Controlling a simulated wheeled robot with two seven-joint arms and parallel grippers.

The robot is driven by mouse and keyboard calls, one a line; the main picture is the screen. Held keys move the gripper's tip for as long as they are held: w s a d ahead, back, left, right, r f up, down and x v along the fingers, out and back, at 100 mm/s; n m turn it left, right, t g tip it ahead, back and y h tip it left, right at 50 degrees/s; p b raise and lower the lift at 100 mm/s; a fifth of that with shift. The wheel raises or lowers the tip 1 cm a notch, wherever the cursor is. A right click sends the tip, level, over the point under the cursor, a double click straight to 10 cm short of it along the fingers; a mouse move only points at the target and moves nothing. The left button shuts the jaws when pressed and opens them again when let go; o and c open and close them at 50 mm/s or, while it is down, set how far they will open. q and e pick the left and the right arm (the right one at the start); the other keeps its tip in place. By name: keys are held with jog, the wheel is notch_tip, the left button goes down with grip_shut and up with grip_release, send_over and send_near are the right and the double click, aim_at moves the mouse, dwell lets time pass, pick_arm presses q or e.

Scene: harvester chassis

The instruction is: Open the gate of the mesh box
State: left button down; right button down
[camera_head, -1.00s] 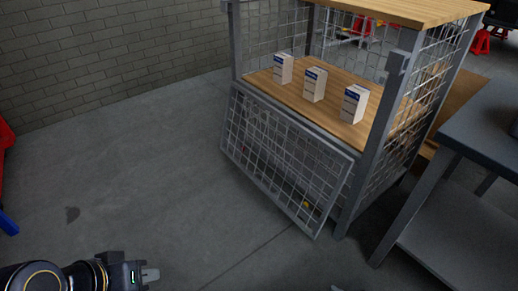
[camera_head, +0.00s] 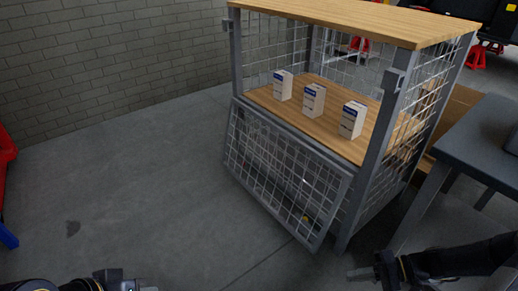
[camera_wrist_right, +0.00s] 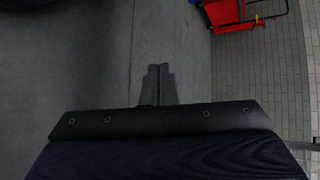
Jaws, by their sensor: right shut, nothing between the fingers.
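The mesh box (camera_head: 235,62) is a grey metal frame with wire mesh sides and a wooden top and shelf. Its front gate (camera_head: 283,172) hangs folded down and slants outward below the shelf, leaving the front opening clear. My right gripper (camera_head: 352,274) is at the bottom right of the head view, apart from the gate and in front of the box's right post. In the right wrist view its fingers (camera_wrist_right: 158,82) are together with nothing between them. My left gripper (camera_head: 150,289) is at the bottom left edge, mostly cut off, away from the gate.
Three white and blue cartons (camera_head: 313,101) stand on the wooden shelf. A dark grey table (camera_head: 480,145) stands close at the right. A brick wall (camera_head: 110,70) is behind. The floor left of the box is free. A red object (camera_wrist_right: 228,12) shows in the right wrist view.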

jog(key=s+a+r+n+h, duration=0.1)
jog(key=s+a+r+h, duration=0.15)
jog(key=r, duration=0.45)
jog(key=s+a+r+n+h, duration=0.1)
jog(key=r+h, duration=0.2)
jog(key=r, duration=0.5)
jog(key=s+a+r+t+h+p, duration=0.2)
jog(key=s+a+r+t+h, duration=0.15)
jog(key=s+r, duration=0.55)
notch_tip(320, 180, up, 37)
jog(key=s+p, duration=0.1)
jog(key=p, duration=3.6)
jog(key=shift+d+r+n+t+p, duration=0.15)
jog(key=shift+d+n+t+p, duration=0.15)
jog(key=shift+n+t, duration=0.1)
